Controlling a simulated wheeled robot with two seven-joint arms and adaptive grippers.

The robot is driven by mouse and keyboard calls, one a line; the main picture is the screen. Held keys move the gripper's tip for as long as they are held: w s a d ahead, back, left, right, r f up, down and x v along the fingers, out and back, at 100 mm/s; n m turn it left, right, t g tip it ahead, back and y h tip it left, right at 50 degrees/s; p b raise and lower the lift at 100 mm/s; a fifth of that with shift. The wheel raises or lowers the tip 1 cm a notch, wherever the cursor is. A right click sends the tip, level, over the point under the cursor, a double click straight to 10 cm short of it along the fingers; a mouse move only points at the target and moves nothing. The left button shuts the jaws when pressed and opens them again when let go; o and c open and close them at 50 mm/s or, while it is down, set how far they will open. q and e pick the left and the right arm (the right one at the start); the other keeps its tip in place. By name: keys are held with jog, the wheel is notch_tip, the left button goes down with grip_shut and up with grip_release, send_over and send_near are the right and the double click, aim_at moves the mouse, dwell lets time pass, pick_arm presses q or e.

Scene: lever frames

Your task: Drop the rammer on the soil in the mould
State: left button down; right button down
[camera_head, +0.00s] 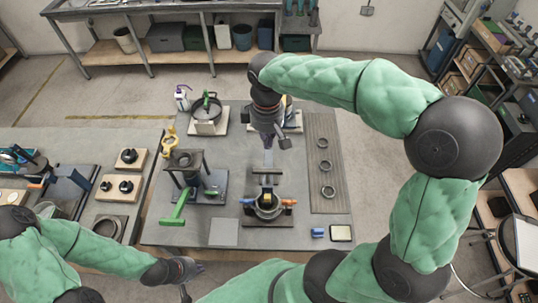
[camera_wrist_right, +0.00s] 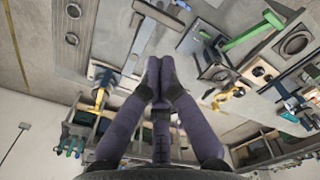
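The mould (camera_head: 267,207) stands in a dark holder on the grey table, with a yellow piece in it and blue and orange ends beside it. The soil inside cannot be made out. A grey upright frame with a crosspiece (camera_head: 267,179), possibly the rammer, stands just behind the mould. My right gripper (camera_head: 278,143) is above and behind this frame, apart from it. In the right wrist view its fingertips (camera_wrist_right: 160,65) meet, and nothing shows between them. My left gripper (camera_head: 193,278) is empty, fingers spread, low at the table's front edge, left of the mould.
A press with a green lever (camera_head: 172,210) stands left of the mould. Several rings lie on a ribbed mat (camera_head: 322,190) at the right. A black sieve (camera_head: 207,107) stands at the back.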

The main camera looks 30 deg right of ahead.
aim_at(269, 173)
jog(key=c, duration=1.7)
grip_release()
jog(key=o, duration=0.5)
jog(key=shift+f, duration=0.2)
jog(key=shift+c, duration=0.2)
jog(key=shift+o, duration=0.7)
jog(key=f+n+b, duration=0.1)
jog(key=f+b, duration=0.1)
jog(key=b, duration=0.1)
jog(key=f+n+b, duration=0.2)
jog(key=f+b, duration=0.1)
jog(key=f+n+b, duration=0.2)
jog(key=b, duration=0.1)
jog(key=shift+w+d+f, duration=0.1)
jog(key=shift+d+f, duration=0.1)
jog(key=shift+d, duration=0.1)
jog(key=shift+f+n+b, duration=0.25)
jog(key=shift+n+b, duration=0.1)
jog(key=shift+n, duration=0.05)
notch_tip(269, 173, down, 11)
jog(key=shift+r, duration=0.2)
jog(key=shift+c, duration=0.2)
grip_shut()
